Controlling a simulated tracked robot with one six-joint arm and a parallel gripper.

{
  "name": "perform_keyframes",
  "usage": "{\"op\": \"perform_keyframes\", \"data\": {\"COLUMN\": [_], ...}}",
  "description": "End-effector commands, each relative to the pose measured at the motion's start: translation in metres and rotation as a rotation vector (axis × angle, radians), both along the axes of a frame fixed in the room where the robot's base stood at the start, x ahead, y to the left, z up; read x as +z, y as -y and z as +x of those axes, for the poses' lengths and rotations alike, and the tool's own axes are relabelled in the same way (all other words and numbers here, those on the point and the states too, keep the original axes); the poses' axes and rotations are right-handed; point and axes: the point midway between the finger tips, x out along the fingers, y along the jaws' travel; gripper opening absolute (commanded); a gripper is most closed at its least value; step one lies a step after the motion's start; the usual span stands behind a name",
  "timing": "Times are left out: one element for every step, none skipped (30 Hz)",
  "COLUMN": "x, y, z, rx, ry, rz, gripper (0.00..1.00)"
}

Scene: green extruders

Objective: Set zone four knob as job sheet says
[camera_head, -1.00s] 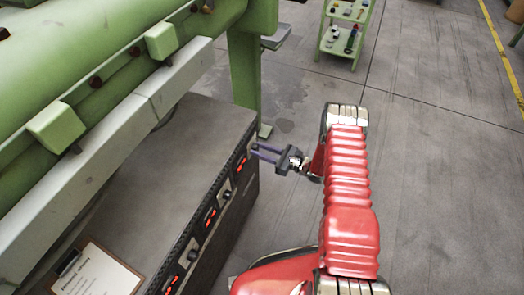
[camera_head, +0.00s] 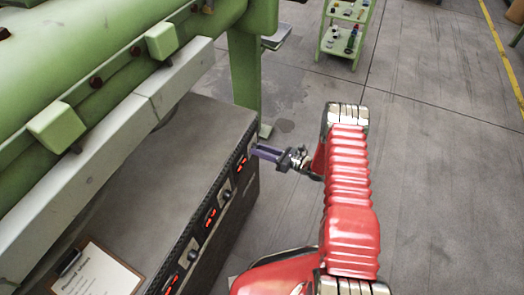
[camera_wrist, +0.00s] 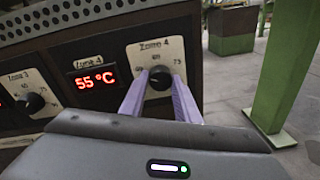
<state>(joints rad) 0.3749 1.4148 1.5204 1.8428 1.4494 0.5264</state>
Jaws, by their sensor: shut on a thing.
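The dark zone 4 knob (camera_wrist: 158,75) sits on a pale dial plate labelled "Zone 4" in the wrist view. The red display (camera_wrist: 95,80) left of it reads 55 °C. My gripper (camera_wrist: 161,88) has its purple fingers on either side of this knob, shut on it. In the head view my gripper (camera_head: 256,151) reaches the far end of the control box (camera_head: 190,135), and its fingers hide the knob there. The job sheet (camera_head: 98,274) lies on a clipboard on the box top, its lines too small to read and its lower part cut off.
The zone 3 knob (camera_wrist: 33,102) is left of the zone 4 display. A green machine leg (camera_wrist: 285,70) stands right of the box. The green extruder (camera_head: 90,60) overhangs the box. A green cart (camera_head: 345,40) stands at the back; the floor at right is clear.

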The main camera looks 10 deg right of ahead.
Motion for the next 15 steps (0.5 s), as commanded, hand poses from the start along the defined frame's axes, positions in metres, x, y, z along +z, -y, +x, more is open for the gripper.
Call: {"op": "perform_keyframes", "data": {"x": [-0.001,-0.0011,-0.001,-0.0009,-0.0008,-0.0008,-0.0007,-0.0006,-0.0005,-0.0004,-0.0004,-0.0004,-0.0003,-0.0003,-0.0002], "y": [-0.0053,-0.0052,-0.0049,-0.0046,-0.0041,-0.0036,-0.0031,-0.0028,-0.0023,-0.0021,-0.0017,-0.0015,-0.0013,-0.0011,-0.0007], "z": [-0.0021,-0.0021,-0.002,-0.0019,-0.0017,-0.0015,-0.0013,-0.0011,-0.001,-0.0009,-0.0008,-0.0008,-0.0007,-0.0006,-0.0006], "rx": [0.012,0.011,0.011,0.01,0.009,0.008,0.007,0.006,0.005,0.004,0.004,0.003,0.003,0.002,0.002], "ry": [-0.002,-0.002,-0.002,-0.002,-0.002,-0.002,-0.002,0.0,0.0,-0.001,-0.001,0.0,0.0,0.0,0.0], "rz": [0.0,0.0,0.001,0.0,0.0,0.0,0.0,0.0,0.0,0.0,0.0,0.0,0.0,0.0,0.0], "gripper": [0.3,0.32,0.35,0.37,0.39,0.42,0.44,0.46,0.48,0.48,0.48,0.48,0.48,0.48,0.48]}}
